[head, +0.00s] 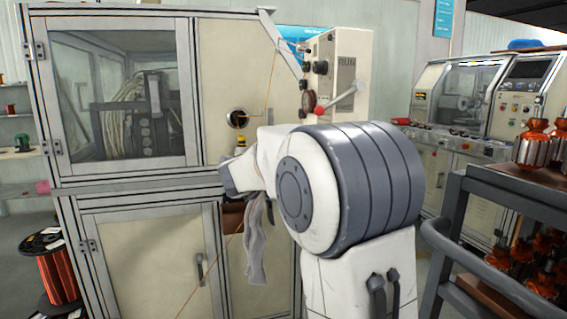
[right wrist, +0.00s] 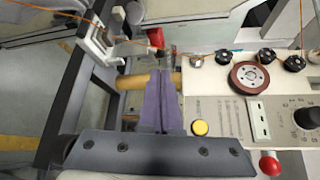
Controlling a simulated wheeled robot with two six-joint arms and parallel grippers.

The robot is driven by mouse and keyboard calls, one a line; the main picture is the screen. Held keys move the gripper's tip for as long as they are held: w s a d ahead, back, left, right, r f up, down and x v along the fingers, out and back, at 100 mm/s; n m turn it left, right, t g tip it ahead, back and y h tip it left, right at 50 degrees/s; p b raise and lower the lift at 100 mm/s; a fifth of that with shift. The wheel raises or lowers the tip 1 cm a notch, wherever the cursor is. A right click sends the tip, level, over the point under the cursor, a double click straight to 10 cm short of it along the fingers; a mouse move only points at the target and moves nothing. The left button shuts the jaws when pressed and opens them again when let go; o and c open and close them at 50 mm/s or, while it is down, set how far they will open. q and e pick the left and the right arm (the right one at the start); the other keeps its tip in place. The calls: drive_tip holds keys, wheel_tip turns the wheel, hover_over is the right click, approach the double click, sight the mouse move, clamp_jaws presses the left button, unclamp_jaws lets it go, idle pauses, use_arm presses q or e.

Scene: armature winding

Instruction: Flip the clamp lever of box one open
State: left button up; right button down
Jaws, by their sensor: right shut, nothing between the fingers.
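A control box marked RUN (head: 343,65) stands on the machine's right side, with a red-ball lever (head: 320,112) low on its front. The right wrist view shows a red ball (right wrist: 270,165) at the lower right and a smaller red knob (right wrist: 155,37) above my fingertips. I cannot tell which one belongs to the clamp lever, or which part is box one. My right gripper (right wrist: 162,76) is shut and empty, its tips over or at a tan cylinder (right wrist: 133,81); contact is unclear. In the head view my right arm hides most of that area. My left gripper is out of view.
A copper wire (head: 268,72) runs down beside the box. In the right wrist view, a brown wheel (right wrist: 249,77) and a yellow button (right wrist: 200,127) lie right of my fingers. A cart rail (head: 475,262) stands at the right. A wire spool (head: 58,275) stands lower left.

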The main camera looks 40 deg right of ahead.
drive_tip(key=shift+v, duration=2.25)
drive_tip(key=shift+s, duration=0.1)
drive_tip(key=w+a+f+n+t+y, duration=0.2)
drive_tip(key=a+n+y, duration=0.4)
drive_tip(key=a, duration=0.4)
drive_tip(key=w+a+f+n+t+y, duration=0.1)
drive_tip(key=a+f+n+t+y, duration=0.2)
drive_tip(key=a+n, duration=0.55)
drive_tip(key=s+a+f+n+g+y, duration=0.2)
drive_tip(key=s+a+f+n+y, duration=0.2)
drive_tip(key=a, duration=0.4)
drive_tip(key=s+a+f+n+g+y, duration=0.2)
drive_tip(key=s+a+f+n+y, duration=0.25)
drive_tip(key=a, duration=0.45)
drive_tip(key=s+a+f+n+g, duration=0.2)
drive_tip(key=s+f+n+g, duration=0.15)
drive_tip(key=s, duration=0.35)
drive_tip(key=s+a+f+n+g, duration=0.25)
drive_tip(key=s+f+n, duration=0.2)
drive_tip(key=s, duration=0.25)
drive_tip(key=s+d+f+n+g+h, duration=0.2)
drive_tip(key=s+d+f+n+g, duration=0.15)
drive_tip(key=s, duration=0.35)
drive_tip(key=s+d+f+n+g+h, duration=0.2)
drive_tip(key=s+d+n, duration=0.15)
drive_tip(key=s, duration=0.25)
wheel_tip(320, 180, up, 14)
drive_tip(key=p, duration=1.4)
drive_tip(key=shift+a, duration=0.3)
